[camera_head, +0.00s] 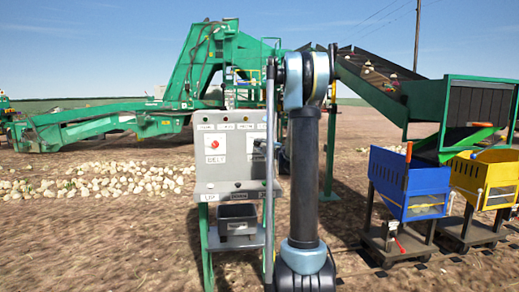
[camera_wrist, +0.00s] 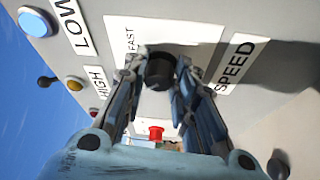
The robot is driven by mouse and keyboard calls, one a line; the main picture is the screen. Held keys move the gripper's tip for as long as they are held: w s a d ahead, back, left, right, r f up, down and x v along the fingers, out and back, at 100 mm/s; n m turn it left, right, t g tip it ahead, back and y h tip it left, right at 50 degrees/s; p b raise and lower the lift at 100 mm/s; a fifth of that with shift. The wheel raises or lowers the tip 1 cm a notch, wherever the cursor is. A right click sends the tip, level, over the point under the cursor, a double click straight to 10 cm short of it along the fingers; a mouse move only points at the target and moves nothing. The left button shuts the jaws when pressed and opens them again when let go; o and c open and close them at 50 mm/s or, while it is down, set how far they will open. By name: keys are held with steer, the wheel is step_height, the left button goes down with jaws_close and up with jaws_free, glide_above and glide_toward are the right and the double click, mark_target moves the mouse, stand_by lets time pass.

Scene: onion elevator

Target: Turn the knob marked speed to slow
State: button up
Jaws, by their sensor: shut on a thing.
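The speed knob (camera_wrist: 160,70) is a black round knob on a white plate in the wrist view. A "SPEED" label (camera_wrist: 236,62) is beside it on the right, and the word "FAST" shows at the plate's left part. My gripper (camera_wrist: 160,82) has its two fingers on either side of the knob, shut on it. In the head view my arm stands before the grey control panel (camera_head: 220,172), and my gripper (camera_head: 262,146) is at the panel's right part, largely hidden. The knob's pointer and the "slow" mark cannot be made out.
A red button (camera_wrist: 156,132), a blue button (camera_wrist: 36,21) and a yellow button (camera_wrist: 75,84) are on the panel. A grey bin (camera_head: 237,226) sits below it. A blue cart (camera_head: 410,185) and a yellow cart (camera_head: 485,180) stand to the right.

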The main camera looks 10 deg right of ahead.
steer(key=shift+s+a+n+g, duration=0.15)
steer(key=shift+n+g, duration=0.25)
steer(key=shift+n, duration=0.6)
steer(key=o, duration=1)
steer(key=shift+o, duration=0.3)
steer(key=v, duration=1.1)
steer(key=shift+s+d, duration=0.25)
steer(key=shift+s, duration=0.05)
